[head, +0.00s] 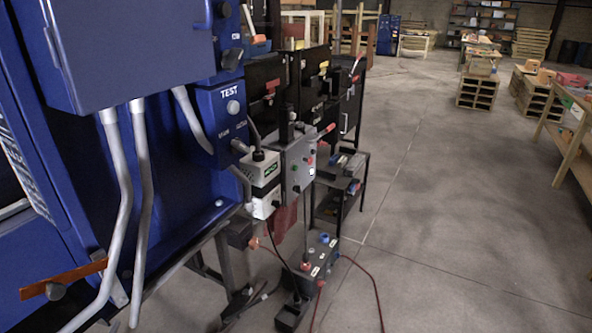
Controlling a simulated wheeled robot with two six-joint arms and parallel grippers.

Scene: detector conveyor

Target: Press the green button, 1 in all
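Several small green spots show on the equipment to the right of the blue machine, and I cannot tell for sure which is the green button. A grey panel box (298,165) carries small green and red round parts on its face. A white box (262,172) to its left has a green label or display. Neither of my grippers is in view, and nothing is seen touching these boxes.
The blue machine (195,240) with grey conduits fills the left side. Its TEST panel (228,112) has a round knob. A dark box with cables (318,255) stands on the floor. Shelving and pallets (482,92) stand farther back.

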